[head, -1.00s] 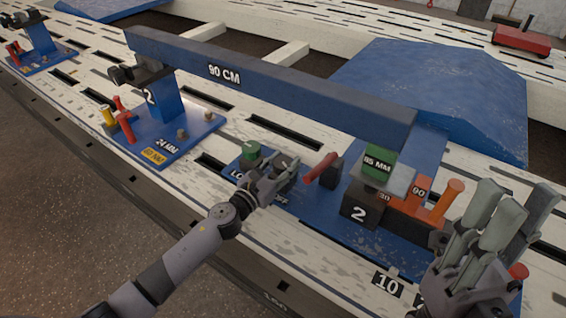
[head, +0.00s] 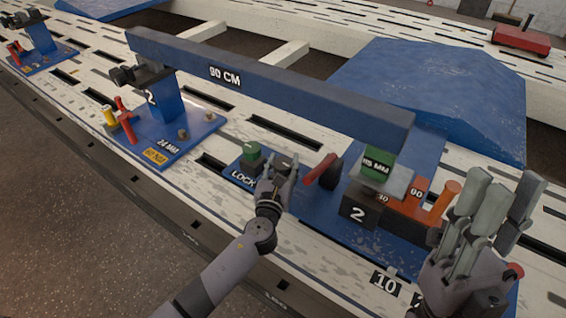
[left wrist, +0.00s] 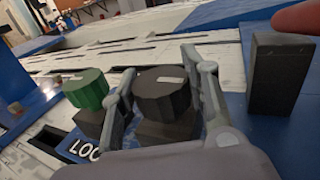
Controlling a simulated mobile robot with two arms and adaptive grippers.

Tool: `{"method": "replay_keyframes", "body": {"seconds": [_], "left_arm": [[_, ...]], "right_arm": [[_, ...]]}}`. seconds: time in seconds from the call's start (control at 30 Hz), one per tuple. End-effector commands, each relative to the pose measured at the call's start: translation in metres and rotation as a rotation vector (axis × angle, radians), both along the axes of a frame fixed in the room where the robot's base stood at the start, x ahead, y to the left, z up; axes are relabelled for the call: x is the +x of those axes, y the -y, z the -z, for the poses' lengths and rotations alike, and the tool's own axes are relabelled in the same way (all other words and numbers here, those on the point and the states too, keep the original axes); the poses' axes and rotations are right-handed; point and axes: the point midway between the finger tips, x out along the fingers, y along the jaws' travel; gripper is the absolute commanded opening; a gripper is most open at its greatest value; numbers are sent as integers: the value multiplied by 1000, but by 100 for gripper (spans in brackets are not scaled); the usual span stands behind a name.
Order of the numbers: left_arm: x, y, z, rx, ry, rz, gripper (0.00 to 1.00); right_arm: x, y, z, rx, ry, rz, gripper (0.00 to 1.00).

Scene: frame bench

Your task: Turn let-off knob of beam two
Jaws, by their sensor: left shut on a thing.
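The black knob (left wrist: 162,92) sits on a dark block between the two fingers of my left gripper (left wrist: 165,88) in the left wrist view. The gripper is shut on this knob. In the head view my left gripper (head: 277,172) hides most of the knob. A green knob (head: 251,152) stands just left of it, by a partly covered label starting "LOC"; it also shows in the left wrist view (left wrist: 86,90). Beam two (head: 270,85) is the long blue bar marked 90 CM. My right gripper (head: 488,220) has its fingers raised and apart, holding nothing, at the lower right.
Right of my left gripper are a red handle (head: 320,168) and a dark upright block (left wrist: 280,75). The stand marked 2 (head: 360,208), a green 85 MM block (head: 377,163) and orange pegs (head: 447,200) lie farther right. A blue base plate (head: 185,135) is left.

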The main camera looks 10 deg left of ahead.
Motion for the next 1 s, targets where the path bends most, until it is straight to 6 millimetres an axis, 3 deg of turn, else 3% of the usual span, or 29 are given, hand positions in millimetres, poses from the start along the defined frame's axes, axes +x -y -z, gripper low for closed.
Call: {"method": "replay_keyframes", "body": {"seconds": [0.23,0.27,0.57,0.87,1.0], "left_arm": [[0,0,1,1,0,0,14],[0,0,0,1,0,0,43],[0,0,0,1,0,1,63],[-1,0,0,1,0,1,63],[-12,0,1,1,-1,2,63]], "right_arm": [[0,1,1,1,-3,1,30],[0,1,1,1,-3,1,30],[-1,1,1,1,0,1,30],[-2,0,-1,3,11,-3,30],[-2,0,-1,4,8,-3,30]]}}
